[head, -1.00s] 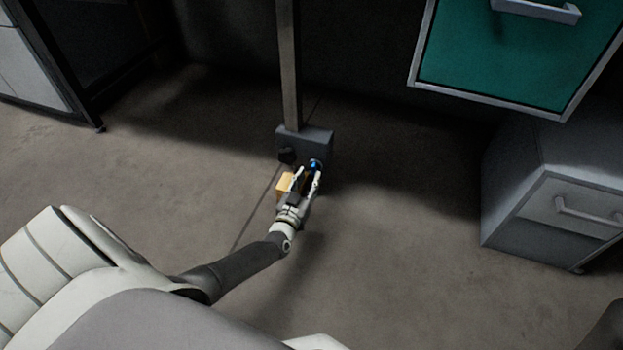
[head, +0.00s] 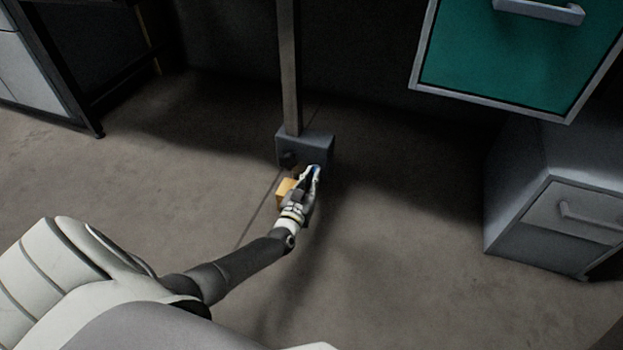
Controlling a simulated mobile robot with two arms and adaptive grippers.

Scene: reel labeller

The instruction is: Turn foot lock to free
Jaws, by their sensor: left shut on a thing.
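The foot lock is a grey box (head: 305,148) at the foot of a grey post, low near the floor. A small blue knob (head: 316,167) sits on its front face at the right and is mostly hidden by my fingers. A dark round part (head: 288,158) is on the same face at the left. My left gripper (head: 311,171) has its fingers shut on the blue knob. Which way the knob is turned cannot be told. My right gripper is not in view.
A yellow-orange block (head: 286,188) is just left of my left gripper. The grey post (head: 291,75) rises above the box. A teal drawer front (head: 520,50) overhangs at upper right, and a grey drawer cabinet (head: 560,200) stands at right. The floor between is clear.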

